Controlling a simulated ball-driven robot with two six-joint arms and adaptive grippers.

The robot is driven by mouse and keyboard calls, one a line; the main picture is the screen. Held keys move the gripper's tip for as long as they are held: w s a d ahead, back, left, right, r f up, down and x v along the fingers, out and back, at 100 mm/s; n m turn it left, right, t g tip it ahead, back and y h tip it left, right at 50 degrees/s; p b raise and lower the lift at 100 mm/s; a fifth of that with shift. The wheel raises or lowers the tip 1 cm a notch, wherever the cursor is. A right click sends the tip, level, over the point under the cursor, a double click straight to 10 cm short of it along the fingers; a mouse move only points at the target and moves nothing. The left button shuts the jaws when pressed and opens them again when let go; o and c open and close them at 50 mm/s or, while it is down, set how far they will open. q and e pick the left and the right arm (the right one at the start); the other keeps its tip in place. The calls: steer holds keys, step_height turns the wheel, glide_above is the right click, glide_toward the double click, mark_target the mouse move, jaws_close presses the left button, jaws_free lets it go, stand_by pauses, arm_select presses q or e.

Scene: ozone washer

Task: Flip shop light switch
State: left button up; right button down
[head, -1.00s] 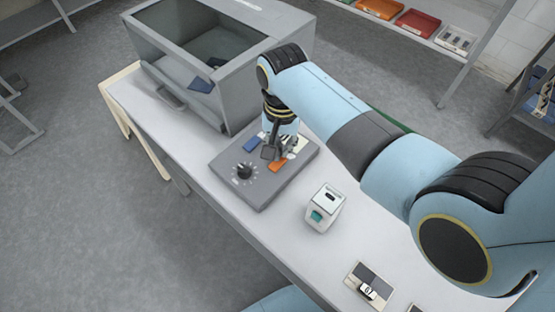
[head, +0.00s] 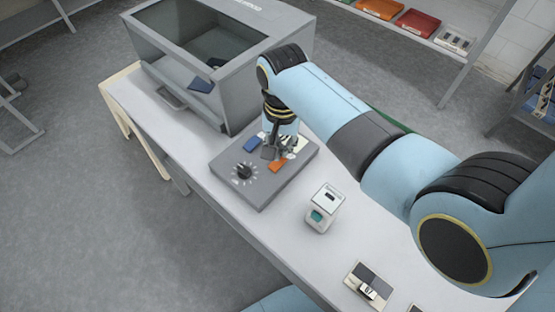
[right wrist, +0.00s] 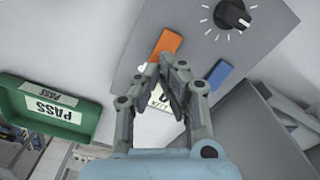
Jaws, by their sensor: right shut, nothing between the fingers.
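A grey control panel (head: 222,165) lies on the bench, with a black dial (head: 244,172), a blue rocker (head: 251,145) and an orange rocker (head: 278,166). My right gripper (head: 279,152) points down over its far part. In the right wrist view, my right gripper (right wrist: 176,67) is shut and empty, its tips between the orange rocker (right wrist: 166,44) and the blue rocker (right wrist: 219,74). A white lettered piece (right wrist: 152,100) lies behind the fingers and is partly hidden. I cannot tell which control is the shop light switch, or whether the fingertips touch anything. My left gripper is not in view.
A grey cabinet (head: 240,55) with a window stands behind the panel. A white device (head: 325,206) with a teal part and a small plate (head: 368,280) lie nearer on the bench (head: 290,232). A green PASS tray (right wrist: 85,125) is at the wrist view's left.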

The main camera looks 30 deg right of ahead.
steer(key=shift+f+b, duration=0.8)
steer(key=shift+f, duration=0.45)
stand_by(0.5)
step_height(320, 180, up, 5)
steer(key=p, duration=0.6)
steer(key=shift+r, duration=1)
